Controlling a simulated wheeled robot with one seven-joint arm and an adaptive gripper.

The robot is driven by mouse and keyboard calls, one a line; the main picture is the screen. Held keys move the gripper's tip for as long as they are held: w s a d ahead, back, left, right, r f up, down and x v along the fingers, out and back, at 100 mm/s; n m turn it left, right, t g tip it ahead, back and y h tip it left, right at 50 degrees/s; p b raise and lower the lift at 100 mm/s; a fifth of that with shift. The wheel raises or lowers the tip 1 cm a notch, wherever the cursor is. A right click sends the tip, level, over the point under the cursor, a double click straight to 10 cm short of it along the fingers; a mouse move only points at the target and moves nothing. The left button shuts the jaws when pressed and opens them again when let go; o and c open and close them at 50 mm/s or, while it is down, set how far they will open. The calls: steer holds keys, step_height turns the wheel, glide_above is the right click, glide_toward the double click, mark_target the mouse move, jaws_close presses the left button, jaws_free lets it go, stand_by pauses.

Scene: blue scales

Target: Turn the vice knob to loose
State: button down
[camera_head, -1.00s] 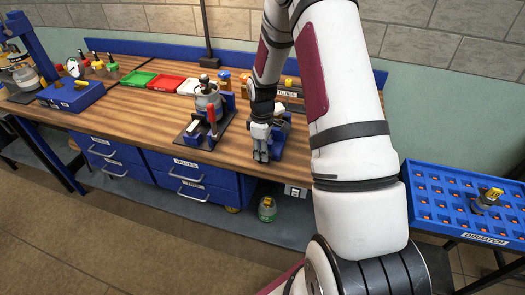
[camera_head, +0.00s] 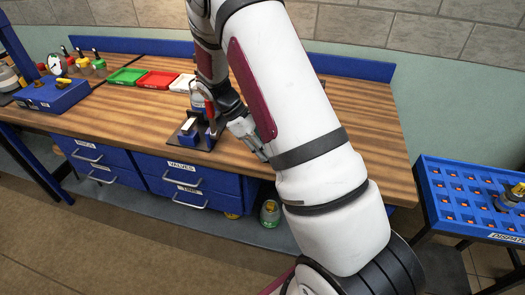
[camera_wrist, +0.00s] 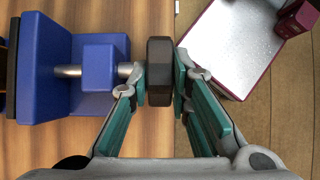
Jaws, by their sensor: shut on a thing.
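In the wrist view a blue vice (camera_wrist: 97,60) stands at the left, with a silver screw shaft (camera_wrist: 68,72) running through its blocks toward the right. A dark, faceted vice knob (camera_wrist: 159,78) sits at the shaft's right end. My gripper (camera_wrist: 160,86) has one finger on each side of the knob and is shut on it; the green-padded fingers reach up from the bottom of the picture. In the head view my gripper (camera_head: 250,138) is small at the bench's front edge. My arm hides the vice and knob there.
The wooden bench top (camera_head: 130,112) holds another fixture (camera_head: 188,132) left of my gripper, with red (camera_head: 157,80) and green (camera_head: 126,76) trays behind. Blue drawers (camera_head: 180,180) are below. A blue dispatch rack (camera_head: 462,215) stands at the right.

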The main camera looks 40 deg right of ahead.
steer(key=shift+w+g+b, duration=0.1)
steer(key=shift+g+b, duration=0.2)
stand_by(0.4)
steer(key=c, duration=1.8)
jaws_free()
steer(key=shift+o, duration=0.2)
steer(key=shift+a, duration=0.1)
steer(key=v, duration=1.1)
steer(key=shift+w+a+r, duration=0.2)
steer(key=shift+a+r, duration=0.05)
steer(key=shift+a, duration=0.05)
